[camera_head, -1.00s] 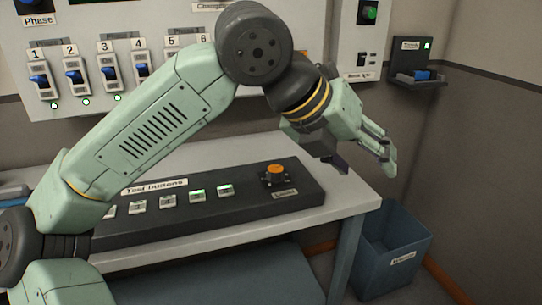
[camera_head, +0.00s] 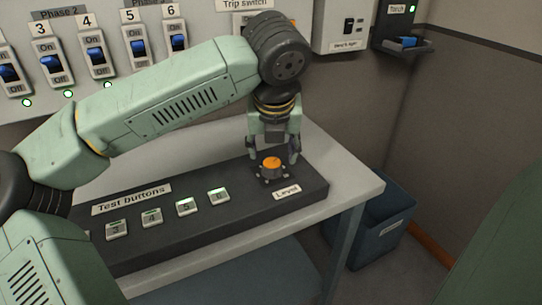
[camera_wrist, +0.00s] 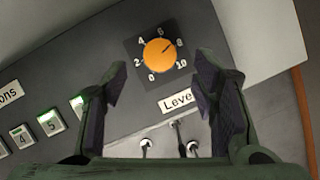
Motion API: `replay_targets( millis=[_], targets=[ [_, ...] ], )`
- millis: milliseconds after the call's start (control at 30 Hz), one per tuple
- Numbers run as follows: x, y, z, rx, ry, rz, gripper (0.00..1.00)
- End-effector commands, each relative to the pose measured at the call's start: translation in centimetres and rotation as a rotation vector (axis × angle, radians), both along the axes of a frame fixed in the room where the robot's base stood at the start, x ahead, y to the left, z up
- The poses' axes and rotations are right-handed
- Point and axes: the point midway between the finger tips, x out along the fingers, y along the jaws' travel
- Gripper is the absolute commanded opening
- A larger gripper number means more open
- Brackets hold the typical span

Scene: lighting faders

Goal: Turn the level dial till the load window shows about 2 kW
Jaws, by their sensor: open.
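The level dial (camera_head: 271,162) is an orange knob on a dark square plate at the right end of the test-button console. In the wrist view the dial (camera_wrist: 159,56) has a scale from 0 to 10, and its dark mark points up and right, between 6 and 8. My gripper (camera_head: 273,155) points down over the dial, its fingers apart. In the wrist view the open fingers of my gripper (camera_wrist: 165,95) stand left and right, with the knob beyond them and not clasped. The load window is not in view.
Test buttons (camera_head: 185,206) run along the console left of the dial, some lit green. Breaker switches (camera_head: 95,55) line the wall panel behind. A blue bin (camera_head: 372,235) stands right of the table (camera_head: 357,182). A torch shelf (camera_head: 405,43) hangs on the right wall.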

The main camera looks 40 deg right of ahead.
Motion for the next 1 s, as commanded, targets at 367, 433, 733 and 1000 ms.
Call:
replay_targets(
  millis=[367,433,733,1000],
  targets=[
    [1.4,-1.1,-4.3,-0.001,0.001,-0.001,0.54],
    [1.4,-1.2,-4.5,-0.003,0.001,-0.001,0.54],
    [1.5,-1.2,-4.6,-0.002,0.0,-0.001,0.5],
    [1.5,-1.2,-4.5,-0.002,0.0,-0.001,0.32]
  ],
)
